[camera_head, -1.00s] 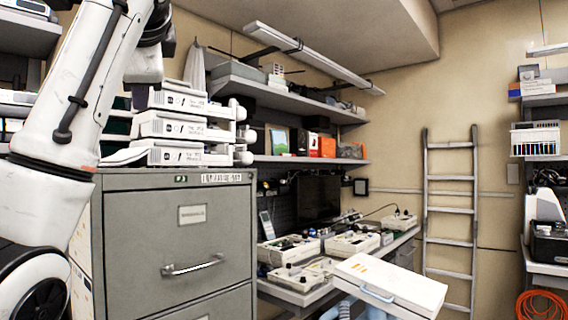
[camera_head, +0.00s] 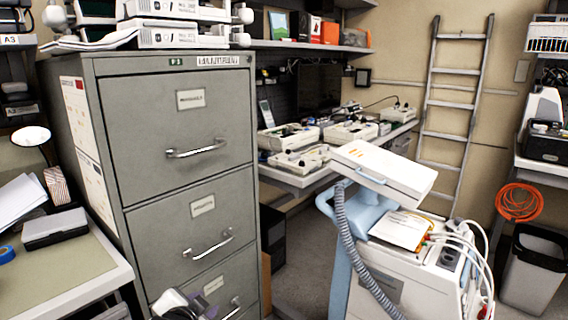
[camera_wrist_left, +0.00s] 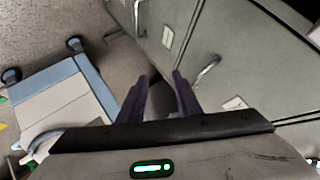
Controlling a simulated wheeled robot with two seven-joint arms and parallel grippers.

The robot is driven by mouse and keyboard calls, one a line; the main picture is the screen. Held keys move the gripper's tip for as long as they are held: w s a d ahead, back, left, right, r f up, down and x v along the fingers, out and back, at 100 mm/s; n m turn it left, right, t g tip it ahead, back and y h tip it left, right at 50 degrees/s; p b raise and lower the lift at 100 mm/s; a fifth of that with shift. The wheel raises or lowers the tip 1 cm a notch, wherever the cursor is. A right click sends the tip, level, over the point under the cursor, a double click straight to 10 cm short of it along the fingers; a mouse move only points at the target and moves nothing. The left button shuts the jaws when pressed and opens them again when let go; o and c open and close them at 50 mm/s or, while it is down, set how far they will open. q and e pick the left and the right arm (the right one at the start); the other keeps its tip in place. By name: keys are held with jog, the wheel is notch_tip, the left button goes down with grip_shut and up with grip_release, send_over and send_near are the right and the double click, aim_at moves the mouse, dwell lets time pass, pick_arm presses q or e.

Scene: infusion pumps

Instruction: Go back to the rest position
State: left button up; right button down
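My left gripper (camera_head: 188,304) shows at the bottom edge of the head view, in front of the lower drawers of the grey filing cabinet (camera_head: 150,130). Most of its arm is out of frame. In the left wrist view its two dark fingers (camera_wrist_left: 159,77) stand apart with no held object visible between them. White infusion pumps (camera_head: 182,38) are stacked on top of the cabinet, cut off by the upper edge. My right gripper is in neither view.
A white cart with a blue frame and coiled hose (camera_head: 395,275) stands right of the cabinet. A desk (camera_head: 75,270) with papers is at left. A workbench (camera_head: 295,178) with devices lies behind. A ladder (camera_head: 455,100) leans on the back wall, and a bin (camera_head: 535,270) stands at right.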

pick_arm(q)
jog(key=s+d+f+n+g+h, duration=0.1)
jog(key=s+d+f+n, duration=0.1)
jog(key=s+f, duration=1.25)
jog(key=s+d+f+n+g+h, duration=0.1)
jog(key=s+f+n, duration=0.1)
jog(key=s, duration=1.7)
jog(key=shift+f+n+h, duration=0.3)
jog(key=shift+f+n, duration=0.05)
jog(key=shift+n, duration=0.55)
jog(key=shift+d, duration=0.1)
